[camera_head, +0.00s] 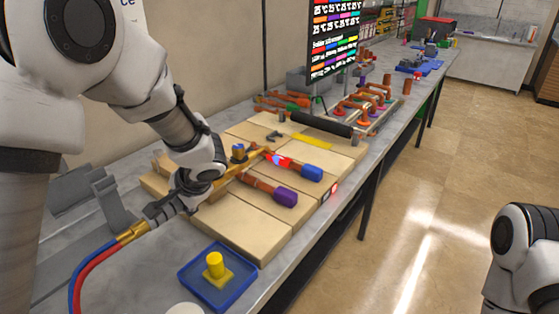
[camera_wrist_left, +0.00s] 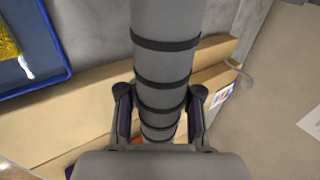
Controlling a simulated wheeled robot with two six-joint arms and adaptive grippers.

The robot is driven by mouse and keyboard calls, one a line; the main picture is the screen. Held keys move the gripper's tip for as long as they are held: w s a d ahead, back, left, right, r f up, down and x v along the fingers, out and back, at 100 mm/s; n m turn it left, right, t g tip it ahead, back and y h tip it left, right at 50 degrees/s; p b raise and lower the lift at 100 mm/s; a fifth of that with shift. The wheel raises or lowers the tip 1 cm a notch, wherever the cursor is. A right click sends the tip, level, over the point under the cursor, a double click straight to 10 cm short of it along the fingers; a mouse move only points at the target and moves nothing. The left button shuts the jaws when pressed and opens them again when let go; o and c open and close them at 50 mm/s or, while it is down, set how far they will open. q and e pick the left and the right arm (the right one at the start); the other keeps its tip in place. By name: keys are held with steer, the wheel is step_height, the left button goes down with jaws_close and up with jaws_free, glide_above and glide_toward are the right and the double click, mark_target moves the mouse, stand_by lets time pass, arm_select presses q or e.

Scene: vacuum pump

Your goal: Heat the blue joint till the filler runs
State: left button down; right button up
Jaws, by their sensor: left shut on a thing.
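The blue joint shows as a blue-capped copper pipe (camera_head: 312,172) lying on the pale blocks in the head view. A bright red patch with a small blue and pale spot (camera_head: 277,159) is on it just left of the cap; whether filler runs there is too small to tell. My left gripper (camera_head: 172,203) is shut on a torch. The torch's brass rear (camera_head: 133,232) has red and blue hoses, and its thin brass tube points toward the bright patch. In the left wrist view the fingers close around the torch's grey, dark-banded handle (camera_wrist_left: 165,70). My right gripper is out of view.
A purple-capped pipe (camera_head: 285,197) lies beside the blue one. A blue tray (camera_head: 190,277) with a yellow piece stands at the front. A dark roller (camera_head: 320,125) and a rack of copper pipes (camera_head: 365,105) lie behind.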

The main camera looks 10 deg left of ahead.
arm_select(q)
steer(key=shift+r, duration=0.1)
stand_by(0.4)
steer(key=shift+d+r, duration=0.15)
steer(key=shift+r, duration=0.15)
stand_by(2.0)
step_height(320, 180, up, 11)
steer(key=p, duration=0.9)
steer(key=shift+w+d, duration=0.1)
steer(key=shift+w, duration=0.05)
